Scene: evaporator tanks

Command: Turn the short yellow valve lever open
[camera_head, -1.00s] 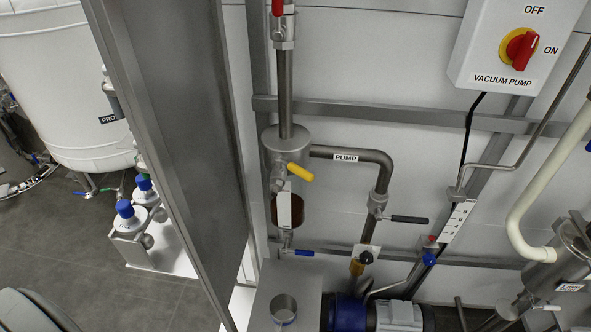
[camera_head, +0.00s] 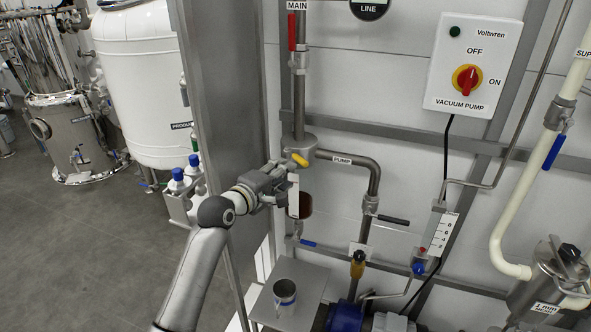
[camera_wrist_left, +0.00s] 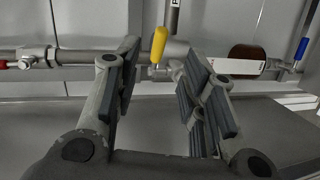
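The short yellow valve lever (camera_head: 300,160) sits on the pipe fitting at the left end of the pipe labelled PUMP. In the left wrist view the yellow lever (camera_wrist_left: 159,44) stands up between and beyond the fingers. My left gripper (camera_head: 285,176) is close to the lever, just left of and below it in the head view. In the left wrist view my left gripper (camera_wrist_left: 170,80) has its fingers apart with nothing between the pads, and the lever looks apart from them. My right gripper is not in view.
A grey upright panel (camera_head: 225,90) stands left of the pipes. A red lever (camera_head: 292,32) is above, and a black lever (camera_head: 393,220) and blue lever (camera_head: 307,244) are lower. A sight glass (camera_head: 305,205) hangs below the fitting. The vacuum pump box (camera_head: 473,65) is at upper right.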

